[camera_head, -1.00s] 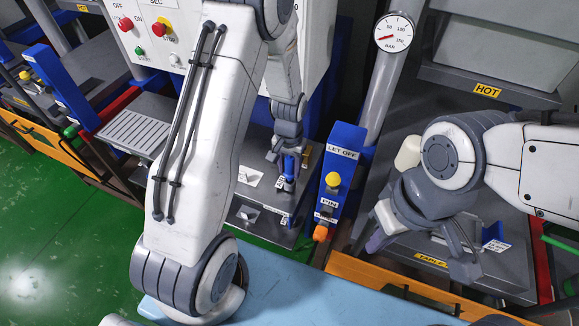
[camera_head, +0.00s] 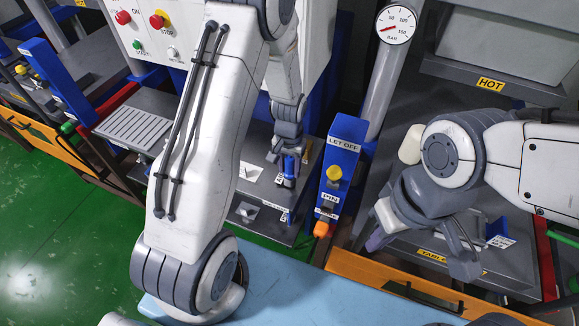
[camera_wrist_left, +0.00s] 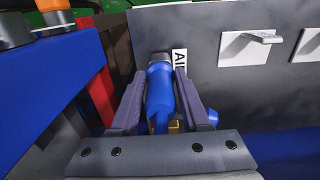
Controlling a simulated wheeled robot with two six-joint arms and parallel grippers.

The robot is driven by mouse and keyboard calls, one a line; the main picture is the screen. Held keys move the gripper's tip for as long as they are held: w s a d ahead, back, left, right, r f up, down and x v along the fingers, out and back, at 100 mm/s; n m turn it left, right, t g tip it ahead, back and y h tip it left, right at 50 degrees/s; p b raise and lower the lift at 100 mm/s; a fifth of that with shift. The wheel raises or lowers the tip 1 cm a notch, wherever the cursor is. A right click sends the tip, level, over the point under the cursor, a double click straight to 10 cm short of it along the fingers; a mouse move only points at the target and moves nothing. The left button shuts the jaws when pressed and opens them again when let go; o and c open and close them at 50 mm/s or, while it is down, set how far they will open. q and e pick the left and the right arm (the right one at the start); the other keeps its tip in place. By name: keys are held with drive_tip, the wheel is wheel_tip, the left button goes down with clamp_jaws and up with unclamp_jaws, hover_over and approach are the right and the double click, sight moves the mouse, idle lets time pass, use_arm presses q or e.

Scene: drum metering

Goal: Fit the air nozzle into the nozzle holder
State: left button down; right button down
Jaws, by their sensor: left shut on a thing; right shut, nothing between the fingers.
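The air nozzle (camera_wrist_left: 160,88) is blue with a grey tip. In the left wrist view it lies between the two dark fingers of my left gripper (camera_wrist_left: 163,103), which is shut on it. The tip points at a grey panel beside a white label (camera_wrist_left: 179,66) that reads "AI", partly hidden. In the head view the left gripper (camera_head: 290,177) and a bit of blue are small, in front of the grey stand. The nozzle holder cannot be made out; the nozzle and fingers may hide it. My right gripper (camera_head: 378,241) is shut and empty, over the table on the right.
A blue "LET OFF" post (camera_head: 345,133) with a yellow knob stands right of the left gripper. White hooks (camera_wrist_left: 250,44) stick out of the panel. A gauge (camera_head: 396,24) sits on a grey pipe. An orange rail (camera_head: 350,266) runs in front of the table.

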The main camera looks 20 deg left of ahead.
use_arm(q)
drive_tip(key=shift+f+b, duration=0.3)
drive_tip(key=shift+f, duration=0.2)
drive_tip(key=shift+c, duration=1.5)
unclamp_jaws()
drive_tip(key=shift+r, duration=0.15)
wheel_tip(320, 180, up, 10)
drive_tip(key=shift+r+b, duration=0.15)
drive_tip(key=shift+b, duration=0.45)
